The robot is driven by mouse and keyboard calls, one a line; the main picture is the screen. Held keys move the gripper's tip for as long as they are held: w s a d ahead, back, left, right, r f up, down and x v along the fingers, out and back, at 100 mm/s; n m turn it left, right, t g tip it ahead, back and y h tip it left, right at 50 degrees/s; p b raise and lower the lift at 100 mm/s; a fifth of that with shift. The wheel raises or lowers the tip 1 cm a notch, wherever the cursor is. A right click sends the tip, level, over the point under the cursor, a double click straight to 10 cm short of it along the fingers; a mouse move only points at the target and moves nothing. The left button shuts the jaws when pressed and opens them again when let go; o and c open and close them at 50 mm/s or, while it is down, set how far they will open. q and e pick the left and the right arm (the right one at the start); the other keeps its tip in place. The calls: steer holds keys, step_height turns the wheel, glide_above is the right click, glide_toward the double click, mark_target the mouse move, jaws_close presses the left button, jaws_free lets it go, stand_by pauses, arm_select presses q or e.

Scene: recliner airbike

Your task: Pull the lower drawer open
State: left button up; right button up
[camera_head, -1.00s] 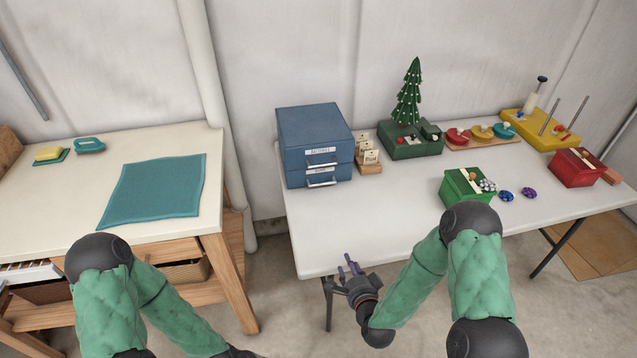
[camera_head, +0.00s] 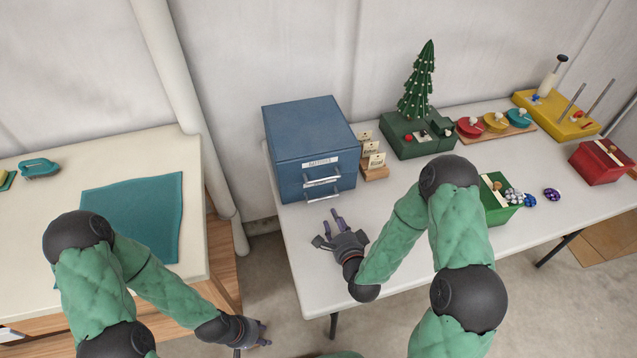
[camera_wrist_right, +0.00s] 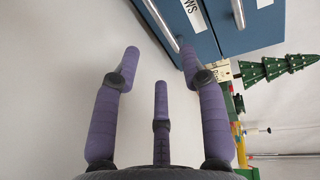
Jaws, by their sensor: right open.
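A blue cabinet (camera_head: 308,140) with two stacked drawers stands at the back left of the white table. Its lower drawer has a silver bar handle (camera_head: 323,198) and a label partly hidden behind the upper handle. In the right wrist view the cabinet front (camera_wrist_right: 215,30) is at the top, with a handle (camera_wrist_right: 162,24) close ahead of the fingers. My right gripper (camera_head: 332,222) is open and empty, just in front of the lower drawer, apart from its handle. Both drawers look shut. My left gripper (camera_head: 258,342) hangs low between the tables; its jaw state is unclear.
Card holders (camera_head: 372,165) stand right of the cabinet. A green tree on a green base (camera_head: 418,138), a green box (camera_head: 497,203) and a red box (camera_head: 600,162) are further right.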

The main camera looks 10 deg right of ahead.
mark_target(325, 197)
steer(key=shift+w, duration=0.6)
steer(key=b+x, duration=0.2)
steer(key=x, duration=0.7)
steer(key=shift+w, duration=0.4)
jaws_close()
